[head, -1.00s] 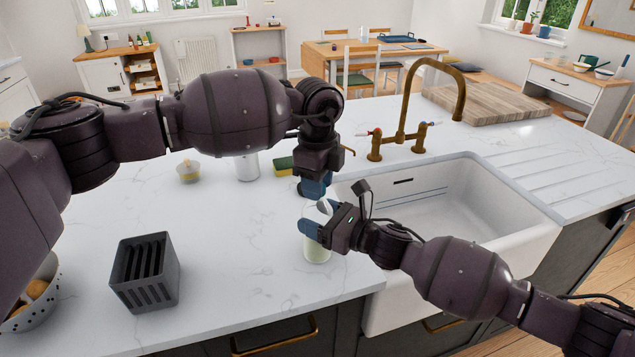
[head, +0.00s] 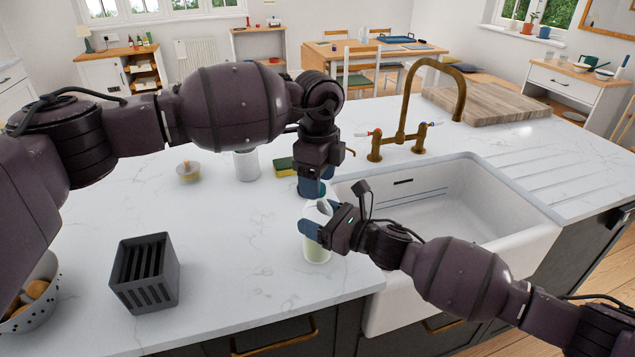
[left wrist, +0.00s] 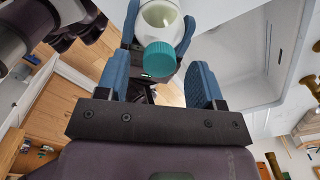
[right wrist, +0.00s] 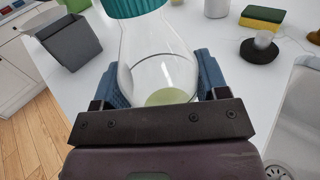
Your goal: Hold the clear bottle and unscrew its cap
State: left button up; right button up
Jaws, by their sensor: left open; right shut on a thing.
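The clear bottle (head: 317,249) stands upright at the counter's front, left of the sink, with pale green contents low inside. My right gripper (head: 312,230) is shut around its body from the right. Its fingers also flank the bottle (right wrist: 150,50) in the right wrist view. The teal ribbed cap (left wrist: 160,58) sits on the bottle's neck. It is cut off at the top of the right wrist view (right wrist: 133,7) and hidden in the head view. My left gripper (head: 313,190) points down above the bottle, open. In its wrist view the cap appears between its fingers, with gaps on both sides.
The white sink (head: 455,215) and brass tap (head: 408,110) are to the right. A sponge (head: 285,166), a white canister (head: 246,165) and a small lidded jar (head: 188,172) stand behind. A grey slotted holder (head: 145,272) is left; counter between is clear.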

pick_arm(q)
notch_tip(320, 180, up, 3)
jog(key=shift+r, duration=0.15)
jog(key=shift+d+r, duration=0.15)
jog(key=shift+r, duration=0.35)
jog(key=m, duration=0.3)
jog(key=r+m, duration=0.1)
jog(key=m, duration=0.2)
jog(key=shift+w, duration=0.1)
jog(key=m, duration=0.6)
jog(key=shift+r, duration=0.4)
jog(key=m, duration=0.4)
jog(key=shift+r, duration=0.15)
jog(key=m, duration=0.5)
jog(key=shift+r+m, duration=0.15)
jog(key=shift+m, duration=0.15)
jog(key=m, duration=1)
jog(key=shift+a, duration=0.2)
jog(key=shift+f, duration=4)
jog(key=shift+c, duration=0.3)
jog(key=c, duration=0.9)
